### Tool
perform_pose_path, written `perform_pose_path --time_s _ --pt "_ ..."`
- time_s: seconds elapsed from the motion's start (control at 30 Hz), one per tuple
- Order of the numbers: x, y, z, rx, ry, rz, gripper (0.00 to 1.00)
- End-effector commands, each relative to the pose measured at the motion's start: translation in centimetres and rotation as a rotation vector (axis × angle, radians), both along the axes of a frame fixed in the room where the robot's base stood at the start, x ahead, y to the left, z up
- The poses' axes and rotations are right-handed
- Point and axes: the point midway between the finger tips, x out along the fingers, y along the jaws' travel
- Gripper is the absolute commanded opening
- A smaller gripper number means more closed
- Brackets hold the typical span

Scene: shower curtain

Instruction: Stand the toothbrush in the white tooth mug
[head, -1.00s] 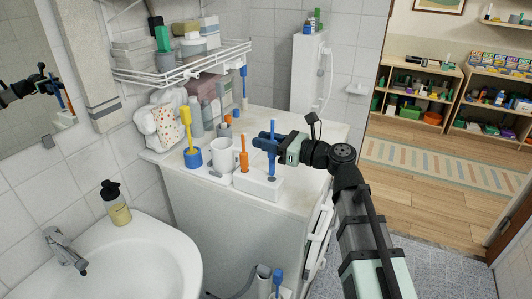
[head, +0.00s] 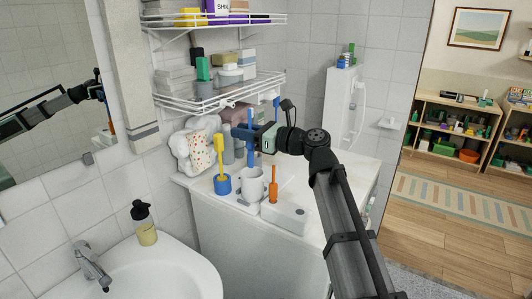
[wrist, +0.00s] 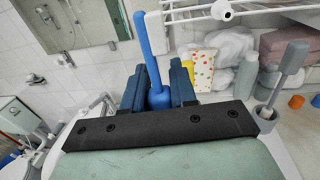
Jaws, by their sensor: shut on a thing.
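My gripper (head: 246,134) is shut on a blue toothbrush (head: 251,152) and holds it upright in the air. In the wrist view the toothbrush (wrist: 152,40) stands between my two dark blue fingers (wrist: 158,84), with a rounded blue part low between them. The white tooth mug (head: 252,184) stands upright on the white counter, just below the held toothbrush in the head view. The toothbrush's lower end is above the mug's rim. I cannot tell its exact depth relative to the mug. The mug is not recognisable in the wrist view.
A white block (head: 287,219) with an empty hole stands right of the mug, near an orange brush (head: 273,188). A yellow brush in a blue cup (head: 222,184) stands to the left. Bottles are behind, under a wire shelf (head: 232,93). The sink (head: 165,272) lies front left.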

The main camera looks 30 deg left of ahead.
Motion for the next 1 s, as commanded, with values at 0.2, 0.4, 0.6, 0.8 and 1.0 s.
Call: perform_pose_path --time_s 0.2,0.4,0.6,0.8,1.0 --pt "4.5 2.8 1.6 0.000 -0.001 -0.070 0.00" --pt "6.0 3.1 1.8 0.000 0.000 -0.127 0.00" --pt "6.1 3.1 1.3 0.000 0.001 -0.137 0.00" --pt "6.1 3.1 0.1 0.001 0.000 -0.137 0.00" --pt "6.1 3.1 -1.3 0.001 0.001 -0.137 0.00"
